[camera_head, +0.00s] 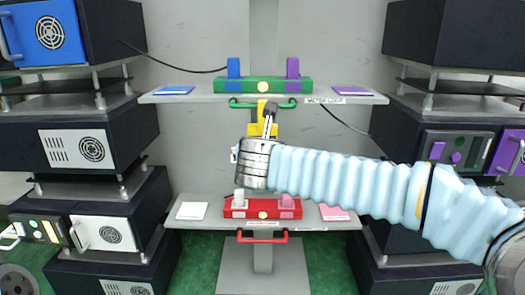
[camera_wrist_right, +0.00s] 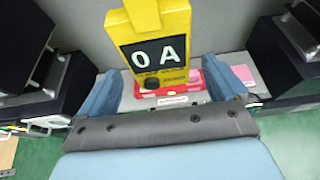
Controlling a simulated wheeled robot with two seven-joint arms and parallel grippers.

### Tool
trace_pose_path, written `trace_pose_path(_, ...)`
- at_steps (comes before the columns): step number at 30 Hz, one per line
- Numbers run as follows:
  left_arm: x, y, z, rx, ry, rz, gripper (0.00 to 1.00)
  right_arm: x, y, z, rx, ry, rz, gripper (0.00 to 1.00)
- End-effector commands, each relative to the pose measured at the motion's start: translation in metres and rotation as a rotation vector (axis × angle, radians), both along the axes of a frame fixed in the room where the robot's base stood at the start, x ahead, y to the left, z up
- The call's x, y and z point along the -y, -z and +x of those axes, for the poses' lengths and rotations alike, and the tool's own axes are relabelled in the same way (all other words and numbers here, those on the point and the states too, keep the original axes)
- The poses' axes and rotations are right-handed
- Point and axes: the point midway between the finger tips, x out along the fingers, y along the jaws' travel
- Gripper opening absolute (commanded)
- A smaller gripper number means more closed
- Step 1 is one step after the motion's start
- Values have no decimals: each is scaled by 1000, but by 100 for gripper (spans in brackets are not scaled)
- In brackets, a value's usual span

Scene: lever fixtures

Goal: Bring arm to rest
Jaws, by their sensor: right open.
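My right arm reaches in from the right in the head view, in a light-blue ribbed sleeve. Its gripper (camera_head: 268,122) is in front of the yellow meter (camera_head: 254,128), between the two shelves. In the right wrist view, my right gripper (camera_wrist_right: 161,88) has its two blue-grey fingers wide apart, with a gap on each side of the yellow meter (camera_wrist_right: 150,20). The meter reads "0 A". Whether it rests on anything is hidden. My left gripper is not in view.
The upper shelf (camera_head: 210,97) carries a green lever fixture (camera_head: 264,85) with blue and purple levers. The lower shelf (camera_head: 200,225) carries a red fixture (camera_head: 263,213) with grey and pink levers, partly behind my arm. Dark equipment racks (camera_head: 100,140) stand on both sides.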

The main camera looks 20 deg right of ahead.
Motion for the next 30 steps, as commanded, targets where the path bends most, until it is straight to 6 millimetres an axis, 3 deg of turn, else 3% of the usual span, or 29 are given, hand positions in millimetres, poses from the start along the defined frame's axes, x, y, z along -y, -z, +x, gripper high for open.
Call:
trace_pose_path(6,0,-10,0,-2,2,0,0,-13,-22,-45,2,-2,0,100)
trace_pose_path(11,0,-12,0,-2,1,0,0,-19,-29,-65,1,-2,0,100)
trace_pose_path(14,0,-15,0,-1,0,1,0,-22,-23,-67,-19,-1,21,100)
trace_pose_path(16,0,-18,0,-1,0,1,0,-28,-3,-62,-64,-1,74,100)
trace_pose_path(17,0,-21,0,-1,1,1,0,-31,10,-58,-95,1,110,100)
trace_pose_path(20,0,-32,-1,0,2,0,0,-45,76,-49,-246,38,305,100)
trace_pose_path(23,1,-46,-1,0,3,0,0,-61,161,-54,-447,167,597,100)
trace_pose_path(24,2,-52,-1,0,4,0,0,-68,195,-61,-530,256,730,100)
trace_pose_path(26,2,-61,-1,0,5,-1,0,-76,245,-79,-647,436,942,100)
trace_pose_path(27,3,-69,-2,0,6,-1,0,-81,276,-94,-717,598,1093,100)
trace_pose_path(29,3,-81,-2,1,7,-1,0,-86,320,-121,-792,908,1320,100)
trace_pose_path(30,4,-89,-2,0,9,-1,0,-87,346,-140,-808,1160,1464,100)
